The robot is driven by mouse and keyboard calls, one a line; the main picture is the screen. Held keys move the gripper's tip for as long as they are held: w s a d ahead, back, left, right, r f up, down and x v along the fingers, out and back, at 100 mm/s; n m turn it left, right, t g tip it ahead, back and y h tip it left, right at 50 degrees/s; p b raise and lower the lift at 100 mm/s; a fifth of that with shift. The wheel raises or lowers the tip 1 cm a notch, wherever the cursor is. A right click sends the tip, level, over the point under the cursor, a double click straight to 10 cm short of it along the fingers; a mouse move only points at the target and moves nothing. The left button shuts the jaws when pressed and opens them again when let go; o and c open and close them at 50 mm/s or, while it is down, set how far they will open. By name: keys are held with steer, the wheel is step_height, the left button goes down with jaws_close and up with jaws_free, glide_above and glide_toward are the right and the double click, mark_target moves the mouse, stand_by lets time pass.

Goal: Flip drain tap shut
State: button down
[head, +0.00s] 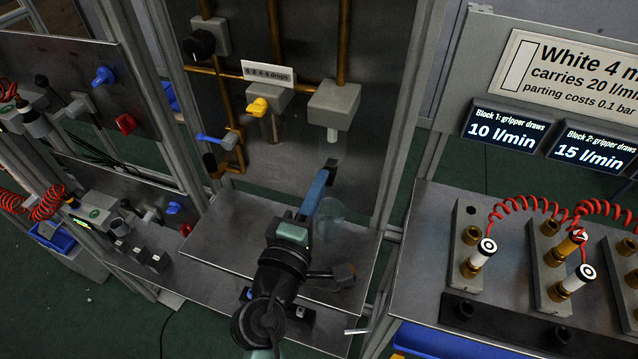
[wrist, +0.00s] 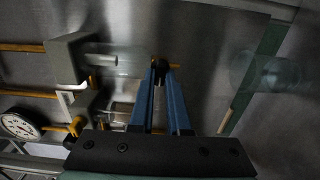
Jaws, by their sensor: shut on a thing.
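My gripper (head: 326,173) reaches up to the metal back panel, its blue fingers closed together at the tips. In the wrist view the fingertips (wrist: 162,74) pinch a small dark piece (wrist: 162,66) with a bit of yellow showing on either side. It also shows in the head view as a dark piece (head: 332,163) on the panel, below the grey block. Its handle and setting are largely hidden, and I cannot tell whether it is the drain tap. A blue-levered tap (head: 217,138) on brass pipe and a yellow-levered tap (head: 258,106) stand to the left, apart from my gripper.
A grey block with a white spout (head: 334,105) sits above my fingertips. A clear round vessel (head: 331,214) stands beside my fingers. Brass pipes run left of it; a gauge (wrist: 20,125) shows in the wrist view. A bench with fittings (head: 455,300) stands right.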

stand_by(0.5)
steer(key=c, duration=0.9)
jaws_free()
